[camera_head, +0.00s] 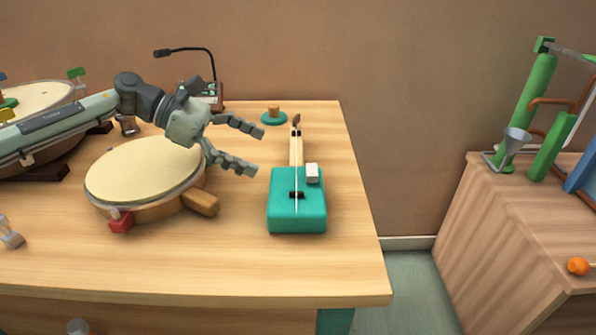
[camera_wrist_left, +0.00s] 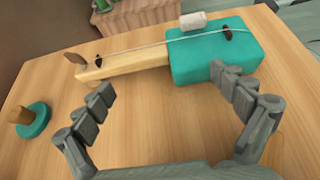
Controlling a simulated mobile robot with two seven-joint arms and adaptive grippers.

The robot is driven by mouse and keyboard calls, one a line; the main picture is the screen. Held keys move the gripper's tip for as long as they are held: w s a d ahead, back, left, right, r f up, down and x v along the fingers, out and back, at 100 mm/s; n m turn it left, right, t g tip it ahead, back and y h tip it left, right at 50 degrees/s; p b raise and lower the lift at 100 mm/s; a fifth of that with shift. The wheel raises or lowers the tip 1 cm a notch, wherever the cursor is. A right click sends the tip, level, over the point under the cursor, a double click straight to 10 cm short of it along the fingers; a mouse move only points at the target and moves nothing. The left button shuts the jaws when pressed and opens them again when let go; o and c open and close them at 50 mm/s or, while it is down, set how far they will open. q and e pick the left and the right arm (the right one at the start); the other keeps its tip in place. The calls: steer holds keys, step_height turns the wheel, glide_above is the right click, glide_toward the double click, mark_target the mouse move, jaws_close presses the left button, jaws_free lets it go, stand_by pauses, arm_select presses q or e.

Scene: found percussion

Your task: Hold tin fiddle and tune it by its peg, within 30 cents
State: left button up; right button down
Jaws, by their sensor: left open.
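The tin fiddle has a teal box body (camera_head: 297,217) and a pale wooden neck (camera_head: 297,152), lying on the table with the neck toward the back. Its peg (camera_head: 296,119) is at the far end of the neck. A string runs along it over a dark bridge (camera_head: 297,195). My left gripper (camera_head: 261,149) is open and empty, left of the neck, its fingers pointing right. In the left wrist view, the teal body (camera_wrist_left: 205,57), neck (camera_wrist_left: 122,64) and brown peg (camera_wrist_left: 75,57) lie beyond the open fingers (camera_wrist_left: 165,92). My right gripper is not in view.
A white block (camera_head: 312,173) sits at the body's right upper corner. A teal disc with a wooden knob (camera_head: 274,117) stands left of the peg. A round drum (camera_head: 145,175) with a wooden handle lies below my left arm. The table is clear in front of the fiddle.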

mark_target(291, 161)
arm_select(q)
steer(key=x, duration=0.4)
steer(key=shift+f, duration=0.1)
steer(key=b+x, duration=0.1)
steer(key=x, duration=0.2)
steer(key=shift+b, duration=0.3)
steer(key=shift+d+f, duration=0.1)
steer(key=shift+d, duration=0.25)
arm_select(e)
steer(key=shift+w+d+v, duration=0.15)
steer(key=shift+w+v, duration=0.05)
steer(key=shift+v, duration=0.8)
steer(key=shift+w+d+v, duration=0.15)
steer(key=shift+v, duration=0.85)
arm_select(q)
steer(key=shift+c, duration=0.2)
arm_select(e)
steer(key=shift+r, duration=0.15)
arm_select(q)
jaws_close()
steer(key=c, duration=0.6)
jaws_free()
